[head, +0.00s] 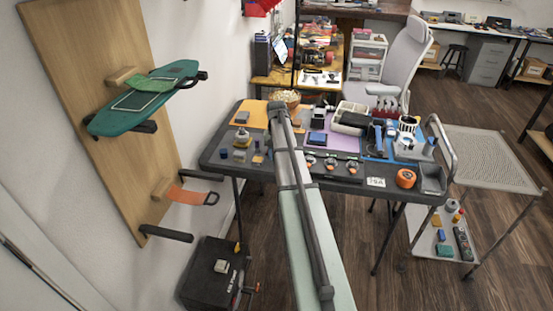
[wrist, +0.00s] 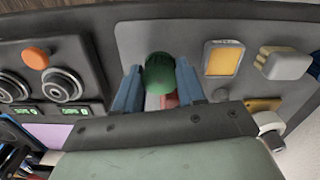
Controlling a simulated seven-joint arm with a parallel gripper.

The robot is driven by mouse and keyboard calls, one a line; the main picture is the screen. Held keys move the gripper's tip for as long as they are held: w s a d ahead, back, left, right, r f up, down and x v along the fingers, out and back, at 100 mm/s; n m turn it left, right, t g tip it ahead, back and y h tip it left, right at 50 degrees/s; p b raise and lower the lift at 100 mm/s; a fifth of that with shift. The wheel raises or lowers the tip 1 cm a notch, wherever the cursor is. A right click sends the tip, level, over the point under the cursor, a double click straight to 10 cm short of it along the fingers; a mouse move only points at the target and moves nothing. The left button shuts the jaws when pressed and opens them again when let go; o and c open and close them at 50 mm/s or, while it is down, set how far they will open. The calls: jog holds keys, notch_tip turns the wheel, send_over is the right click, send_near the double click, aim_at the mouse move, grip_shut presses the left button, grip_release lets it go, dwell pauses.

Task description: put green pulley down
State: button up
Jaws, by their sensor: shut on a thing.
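The green pulley (wrist: 160,72) is a dark green round piece in the wrist view. My gripper (wrist: 158,84) has two blue fingers, one on each side of it, and is shut on it. The pulley is over a light grey panel (wrist: 133,36) on the dark table top. I cannot tell whether it touches the panel. A small red or pink part (wrist: 168,101) shows just below the pulley, partly hidden. In the head view my arm hides the gripper and the pulley.
In the wrist view, a yellow-faced square block (wrist: 223,59) and a grey block (wrist: 284,64) stand to the right; black round parts (wrist: 62,84) and an orange knob (wrist: 36,58) lie left. The table (head: 215,157) is crowded with tools; an orange roll (head: 405,178) sits near its front edge.

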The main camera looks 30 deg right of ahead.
jog(key=shift+f, duration=1.05)
jog(key=shift+f, duration=0.15)
jog(key=o, duration=1.1)
jog(key=shift+c, duration=0.2)
notch_tip(320, 180, up, 12)
jog(key=shift+r, duration=0.2)
